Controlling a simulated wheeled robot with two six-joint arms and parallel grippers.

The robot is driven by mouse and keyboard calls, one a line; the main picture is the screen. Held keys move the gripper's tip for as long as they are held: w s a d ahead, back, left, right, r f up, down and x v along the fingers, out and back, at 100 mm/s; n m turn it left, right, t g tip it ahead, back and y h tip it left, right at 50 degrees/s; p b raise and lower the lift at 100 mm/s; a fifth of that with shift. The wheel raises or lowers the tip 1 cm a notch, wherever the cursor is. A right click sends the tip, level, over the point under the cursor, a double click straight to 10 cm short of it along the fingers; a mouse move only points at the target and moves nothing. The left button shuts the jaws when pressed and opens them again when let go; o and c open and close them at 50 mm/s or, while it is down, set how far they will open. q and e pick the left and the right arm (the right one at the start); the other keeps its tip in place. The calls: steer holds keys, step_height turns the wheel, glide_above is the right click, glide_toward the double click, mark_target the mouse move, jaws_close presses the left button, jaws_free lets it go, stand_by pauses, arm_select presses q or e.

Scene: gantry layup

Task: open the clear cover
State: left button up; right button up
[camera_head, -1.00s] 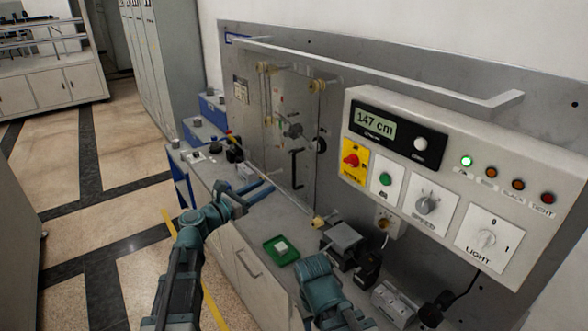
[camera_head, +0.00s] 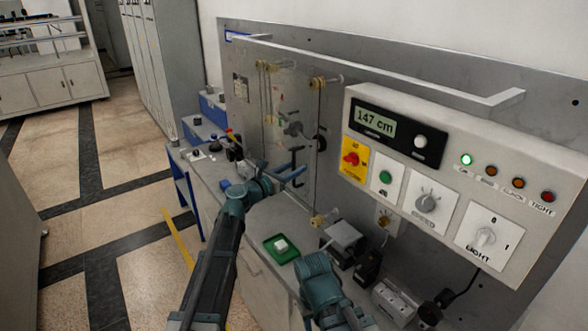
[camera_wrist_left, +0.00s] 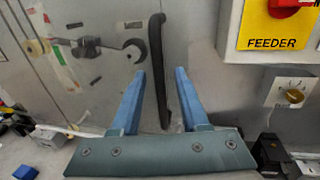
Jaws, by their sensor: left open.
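The clear cover (camera_head: 303,118) is a see-through upright panel on the grey machine front, over pulleys and cords. It looks shut. Its black vertical bar handle (camera_head: 294,160) also shows in the left wrist view (camera_wrist_left: 156,60). My left gripper (camera_head: 297,174) is open at the lower part of the handle. In the left wrist view its two blue fingers (camera_wrist_left: 160,73) lie to either side of the handle, with gaps; whether the handle is in depth between them is hard to tell.
A control box (camera_head: 455,180) with display and switches juts out to the right. A green tray (camera_head: 282,249) with a white block is on the bench below. A long rail (camera_head: 380,70) crosses above the cover. Small devices (camera_head: 345,236) stand along the bench at right.

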arm_select(q)
jaws_close()
stand_by(1.5)
